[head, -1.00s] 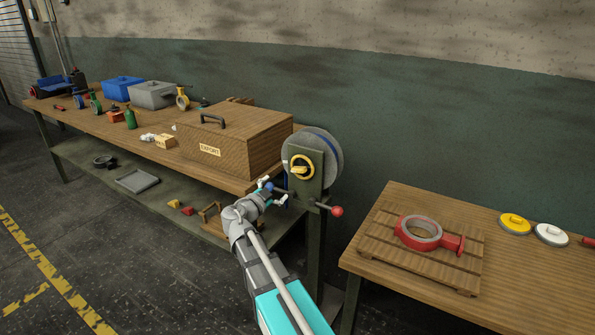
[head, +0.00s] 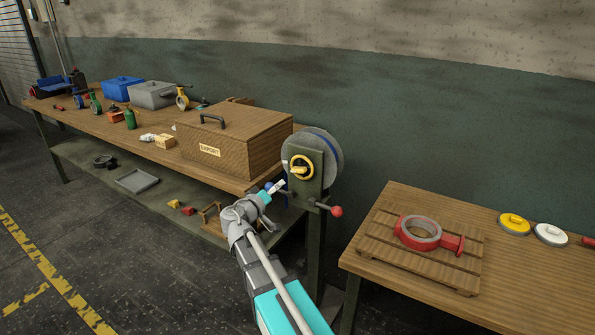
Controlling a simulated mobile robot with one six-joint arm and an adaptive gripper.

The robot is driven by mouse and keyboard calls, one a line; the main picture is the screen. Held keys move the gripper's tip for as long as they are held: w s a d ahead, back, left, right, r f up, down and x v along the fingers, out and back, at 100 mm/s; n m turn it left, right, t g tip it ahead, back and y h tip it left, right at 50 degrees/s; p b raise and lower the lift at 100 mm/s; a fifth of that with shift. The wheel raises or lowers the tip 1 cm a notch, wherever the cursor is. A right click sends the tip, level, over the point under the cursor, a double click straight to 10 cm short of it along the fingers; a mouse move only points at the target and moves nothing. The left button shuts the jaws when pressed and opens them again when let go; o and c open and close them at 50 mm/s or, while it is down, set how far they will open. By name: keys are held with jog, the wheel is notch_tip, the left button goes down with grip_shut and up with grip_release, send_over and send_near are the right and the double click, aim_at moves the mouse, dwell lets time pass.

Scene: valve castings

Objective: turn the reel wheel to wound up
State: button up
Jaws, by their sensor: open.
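The reel wheel (head: 333,158) is a grey disc with a blue band, mounted on a dark green post (head: 315,235) between the two tables. My gripper (head: 279,186) is open, just left of the post and below the yellow ring. Whether it touches the blue ball cannot be told.
A wooden box marked EXPORT (head: 235,146) stands on the long bench left of the reel. The right table (head: 400,285) holds a slatted pallet (head: 385,248) with a red valve body (head: 420,232), plus yellow and white discs. A gap separates bench and table.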

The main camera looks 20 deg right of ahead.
aim_at(296, 170)
jog(key=n, duration=2.9)
jog(key=shift+s+a+r, duration=0.15)
jog(key=shift+s+a, duration=0.1)
jog(key=shift+s, duration=0.05)
jog(key=shift+d, duration=0.1)
jog(key=x, duration=1.3)
jog(key=shift+w+d, duration=0.2)
jog(key=shift+w, duration=0.05)
